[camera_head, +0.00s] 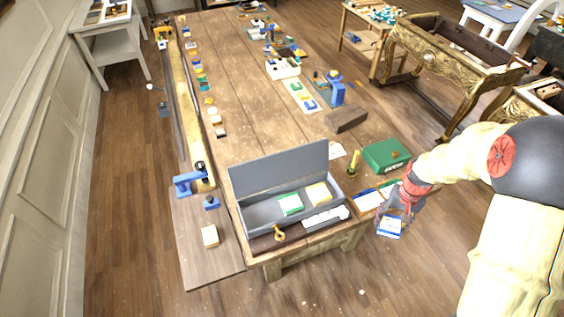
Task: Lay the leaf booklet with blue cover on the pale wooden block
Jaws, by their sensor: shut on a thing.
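My gripper (393,214) is at the right, just off the front right corner of the long wooden table. It is shut on a small booklet with blue and white on its face (390,228), which hangs below the fingers over the floor. The fingers are small here and their exact hold on the booklet is hard to see.
An open grey box (240,208) with its lid raised stands on the table (240,105) between gripper and block. A green box (386,155), a yellow figure (353,163) and flat booklets (368,200) lie near the gripper. A blue tool (188,184) stands behind the block.

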